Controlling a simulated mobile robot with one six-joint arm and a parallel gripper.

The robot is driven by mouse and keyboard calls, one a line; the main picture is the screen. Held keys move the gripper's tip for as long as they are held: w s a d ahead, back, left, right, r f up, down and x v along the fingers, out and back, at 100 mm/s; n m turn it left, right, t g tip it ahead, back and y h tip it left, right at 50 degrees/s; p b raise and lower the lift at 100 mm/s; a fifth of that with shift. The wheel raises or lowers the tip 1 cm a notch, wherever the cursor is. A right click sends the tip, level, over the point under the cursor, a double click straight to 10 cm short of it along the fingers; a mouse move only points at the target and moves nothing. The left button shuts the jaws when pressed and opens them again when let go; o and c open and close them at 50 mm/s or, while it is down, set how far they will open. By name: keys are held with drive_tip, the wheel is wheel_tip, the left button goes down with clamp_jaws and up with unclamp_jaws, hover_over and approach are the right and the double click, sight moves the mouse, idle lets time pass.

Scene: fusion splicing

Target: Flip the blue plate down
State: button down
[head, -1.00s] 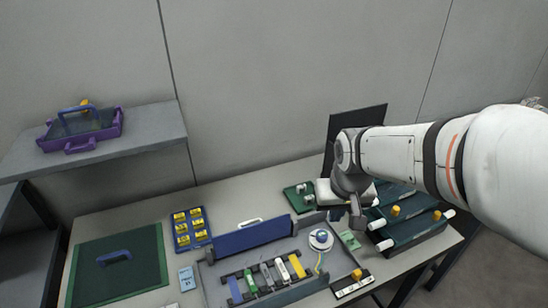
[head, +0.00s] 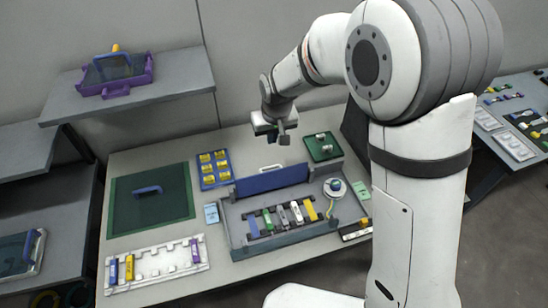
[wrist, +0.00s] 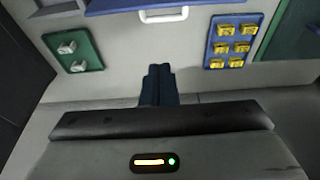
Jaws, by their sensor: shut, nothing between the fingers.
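The blue plate (head: 271,180) stands raised along the back edge of the grey tray (head: 232,229) in the head view. Its blue edge (wrist: 165,6) also shows at the top of the wrist view, with a white handle (wrist: 163,15) beside it; the handle (head: 271,168) shows behind the plate in the head view. My gripper (head: 283,139) hangs behind and above the plate, apart from it. In the wrist view its fingers (wrist: 159,76) are together and empty, pointing towards the handle.
The tray holds several coloured pieces (head: 283,216) and a white spool (head: 335,187). A blue tray of yellow blocks (head: 214,168) and a green tray (head: 322,147) lie either side behind it. A green mat (head: 150,200) and a white rack (head: 157,265) lie left.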

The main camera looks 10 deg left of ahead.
sight(273, 167)
drive_tip(key=b+x, duration=0.5)
drive_tip(key=x, duration=0.6)
drive_tip(key=s+d, duration=0.1)
drive_tip(key=s+d+r, duration=0.1)
drive_tip(key=s, duration=0.1)
drive_tip(key=shift+s+r+p, duration=0.2)
drive_tip(key=shift+s+p, duration=0.05)
drive_tip(key=shift+p, duration=0.15)
drive_tip(key=shift+d, duration=0.1)
drive_tip(key=shift+s+f+b, duration=0.1)
drive_tip(key=shift+s+b, duration=0.1)
drive_tip(key=shift+b, duration=0.55)
drive_tip(key=shift+s+d+t+y, duration=0.1)
drive_tip(key=shift+t+y, duration=0.2)
drive_tip(key=shift+b, duration=0.35)
